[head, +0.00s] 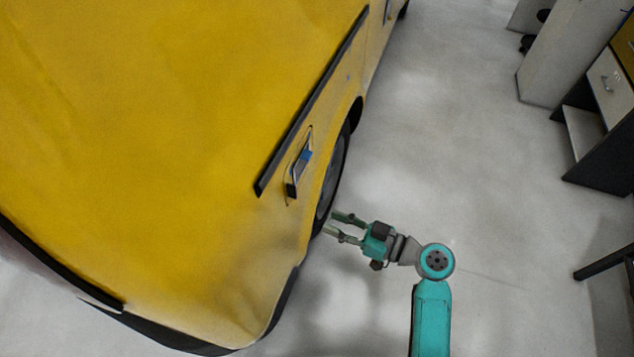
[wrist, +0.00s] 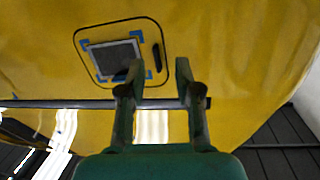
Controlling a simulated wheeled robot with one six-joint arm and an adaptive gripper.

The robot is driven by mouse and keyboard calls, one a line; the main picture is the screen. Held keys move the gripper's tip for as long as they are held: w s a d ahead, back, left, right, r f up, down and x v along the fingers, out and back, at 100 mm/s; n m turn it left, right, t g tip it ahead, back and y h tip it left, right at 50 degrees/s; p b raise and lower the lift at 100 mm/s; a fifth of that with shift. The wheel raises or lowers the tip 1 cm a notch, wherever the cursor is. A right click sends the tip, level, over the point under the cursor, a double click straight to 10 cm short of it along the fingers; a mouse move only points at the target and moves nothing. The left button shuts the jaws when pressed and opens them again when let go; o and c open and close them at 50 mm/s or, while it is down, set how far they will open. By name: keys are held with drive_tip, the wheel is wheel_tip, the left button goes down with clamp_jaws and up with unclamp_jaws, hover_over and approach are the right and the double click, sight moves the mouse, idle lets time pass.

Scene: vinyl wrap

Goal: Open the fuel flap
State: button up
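The fuel flap (wrist: 148,38) is a rounded square outlined in black on the yellow car side in the wrist view. It carries a dark grey panel with blue corner marks and a black slot on its right part. It looks flush with the body. In the head view the flap (head: 301,163) shows at a steep angle above the wheel. My gripper (head: 337,224) is open and empty, below and right of the flap in the head view. In the wrist view my gripper's fingers (wrist: 158,80) stand apart, overlapping the flap's lower right edge; contact cannot be told.
The yellow car (head: 170,110) fills the left of the head view, with a dark trim strip (head: 315,95) by the flap and a wheel (head: 331,185) near my gripper. Grey floor (head: 470,150) lies open to the right. Cabinets (head: 608,85) stand at the far right.

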sight(296, 190)
wheel_tip(296, 190, up, 4)
drive_tip(key=w+d+r+n+g+y, duration=0.1)
drive_tip(key=w+n+g+y, duration=0.1)
drive_tip(key=w+n, duration=0.1)
drive_tip(key=x, duration=1)
drive_tip(key=shift+f, duration=0.3)
clamp_jaws()
